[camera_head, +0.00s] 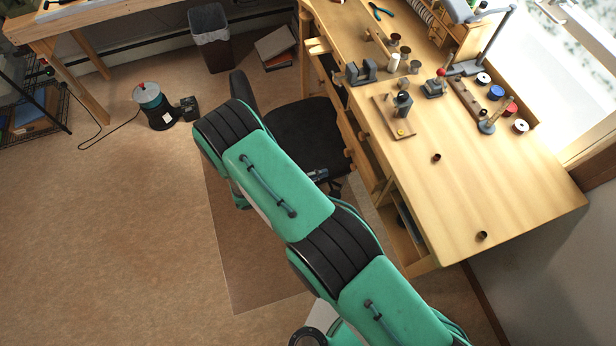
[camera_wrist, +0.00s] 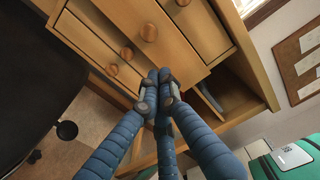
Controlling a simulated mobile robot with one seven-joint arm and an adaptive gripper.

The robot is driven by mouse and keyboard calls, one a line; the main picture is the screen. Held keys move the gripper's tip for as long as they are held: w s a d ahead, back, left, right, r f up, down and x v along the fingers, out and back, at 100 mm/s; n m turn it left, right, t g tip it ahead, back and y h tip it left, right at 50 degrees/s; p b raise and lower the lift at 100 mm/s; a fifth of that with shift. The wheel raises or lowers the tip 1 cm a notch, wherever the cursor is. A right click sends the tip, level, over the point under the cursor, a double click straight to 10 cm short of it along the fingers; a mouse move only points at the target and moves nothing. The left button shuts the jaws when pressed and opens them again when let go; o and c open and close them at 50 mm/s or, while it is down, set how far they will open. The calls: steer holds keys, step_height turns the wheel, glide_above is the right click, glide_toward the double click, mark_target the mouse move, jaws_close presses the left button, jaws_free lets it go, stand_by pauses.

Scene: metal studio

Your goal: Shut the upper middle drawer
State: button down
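The wooden workbench in the head view has drawers along its left side. One drawer (camera_head: 361,146) stands pulled out, with a dark gap between its front and the bench. In the wrist view, a drawer front with a round knob (camera_wrist: 148,32) stands out, with smaller knobbed fronts beside it. I cannot tell for certain which is the upper middle drawer. My gripper (camera_wrist: 158,82) has its blue fingers together with nothing visible between them, their tips close to the wooden fronts. Contact is unclear. In the head view my arm hides most of the gripper.
A black chair (camera_head: 303,133) stands close to the drawers, beside my arm. The benchtop (camera_head: 500,190) holds tools and spools. An open compartment (camera_wrist: 235,95) lies right of the fronts in the wrist view. Floor at the left (camera_head: 90,230) is clear.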

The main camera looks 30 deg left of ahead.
mark_target(358, 162)
steer(key=x, duration=1.1)
steer(key=shift+w+d, duration=0.2)
steer(key=shift+d, duration=0.05)
steer(key=shift+w, duration=0.1)
steer(key=shift+x, duration=2.65)
steer(key=shift+d, duration=0.1)
steer(key=v, duration=2.4)
steer(key=shift+r, duration=0.1)
